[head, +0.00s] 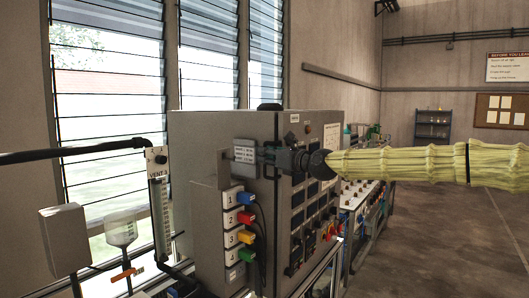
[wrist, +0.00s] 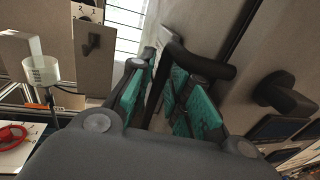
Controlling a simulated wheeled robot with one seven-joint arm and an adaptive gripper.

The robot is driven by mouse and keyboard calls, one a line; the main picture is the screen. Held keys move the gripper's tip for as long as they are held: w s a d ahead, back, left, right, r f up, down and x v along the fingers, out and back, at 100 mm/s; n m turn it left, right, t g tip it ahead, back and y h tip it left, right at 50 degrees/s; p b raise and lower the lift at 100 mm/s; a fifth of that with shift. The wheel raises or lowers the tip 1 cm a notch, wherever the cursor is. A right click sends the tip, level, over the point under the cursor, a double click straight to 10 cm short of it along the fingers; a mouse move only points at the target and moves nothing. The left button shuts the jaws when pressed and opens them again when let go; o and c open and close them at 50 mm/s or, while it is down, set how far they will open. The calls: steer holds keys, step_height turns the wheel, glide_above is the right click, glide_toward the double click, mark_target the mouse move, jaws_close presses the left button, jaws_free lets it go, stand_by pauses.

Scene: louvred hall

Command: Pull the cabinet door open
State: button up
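The grey cabinet (head: 222,135) stands at the middle of the head view, its front face with dark panels and knobs turned to the right. No gap shows at its door. A black bar handle (wrist: 212,68) on the cabinet front crosses the far end of my gripper in the wrist view. My gripper (head: 262,158) is at the left part of the cabinet front and hides the handle in the head view. In the wrist view its teal-padded fingers (wrist: 160,90) are apart, with the handle at and partly between them. I cannot tell whether they touch it.
A numbered block with coloured plugs (head: 238,225) is on the cabinet's near side. A gauge tube (head: 161,215), a grey box (head: 64,240) and a funnel bottle (head: 120,230) stand at the left. Benches with equipment (head: 365,205) run behind the cabinet. The floor (head: 430,250) at right is clear.

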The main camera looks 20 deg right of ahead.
steer(key=shift+w+a, duration=0.15)
steer(key=shift+w, duration=0.15)
jaws_close()
steer(key=shift+s, duration=0.1)
